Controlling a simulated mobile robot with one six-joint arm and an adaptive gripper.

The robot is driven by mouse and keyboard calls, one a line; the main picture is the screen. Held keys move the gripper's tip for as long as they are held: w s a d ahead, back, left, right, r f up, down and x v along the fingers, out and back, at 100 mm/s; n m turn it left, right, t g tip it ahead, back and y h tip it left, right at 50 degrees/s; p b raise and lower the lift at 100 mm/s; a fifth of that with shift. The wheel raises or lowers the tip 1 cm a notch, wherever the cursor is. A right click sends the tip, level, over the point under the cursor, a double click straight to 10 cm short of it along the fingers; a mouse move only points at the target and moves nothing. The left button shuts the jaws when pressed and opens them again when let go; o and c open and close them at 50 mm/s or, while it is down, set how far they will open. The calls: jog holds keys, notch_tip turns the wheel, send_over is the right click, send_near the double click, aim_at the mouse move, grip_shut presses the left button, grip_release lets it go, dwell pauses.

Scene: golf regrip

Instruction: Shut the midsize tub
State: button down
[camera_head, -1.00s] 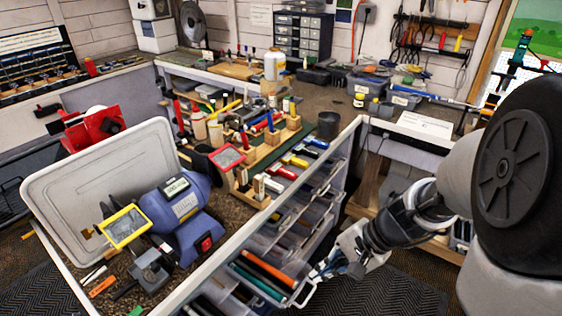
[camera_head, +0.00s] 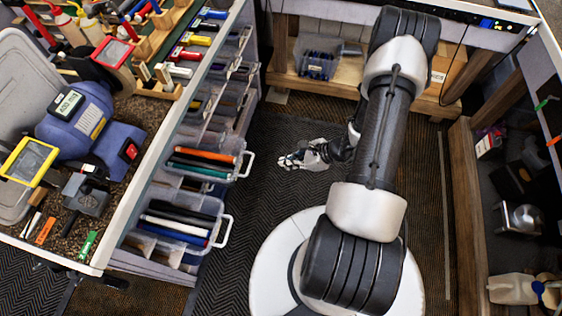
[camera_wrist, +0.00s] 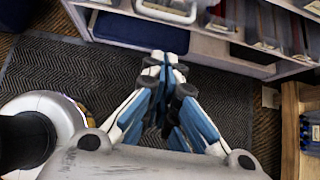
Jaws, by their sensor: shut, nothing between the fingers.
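Two clear tubs with white handles stick out of the bench-side rack in the head view. One tub (camera_head: 203,158) holds orange, dark and teal rolls. The nearer tub (camera_head: 178,222) holds white, black and blue rolls. I cannot tell by size which is the midsize one. My gripper (camera_head: 283,161) is shut and empty over the floor mat, right of the first tub's handle and apart from it. In the wrist view my gripper (camera_wrist: 165,65) has its fingers together, below a white-handled tub (camera_wrist: 166,9) at the top edge.
More clear tubs (camera_head: 222,95) sit in the rack farther back. A blue grinder (camera_head: 85,125) stands on the bench. The dark floor mat (camera_head: 270,205) between rack and my base is clear. A wooden shelf with a clear bin (camera_head: 318,62) stands behind.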

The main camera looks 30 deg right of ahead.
jog(key=w+a+r+b+x, duration=0.1)
jog(key=b+x, duration=0.1)
jog(key=x, duration=0.9)
jog(key=shift+w+b, duration=0.15)
jog(key=shift+b, duration=0.25)
jog(key=shift+a, duration=0.1)
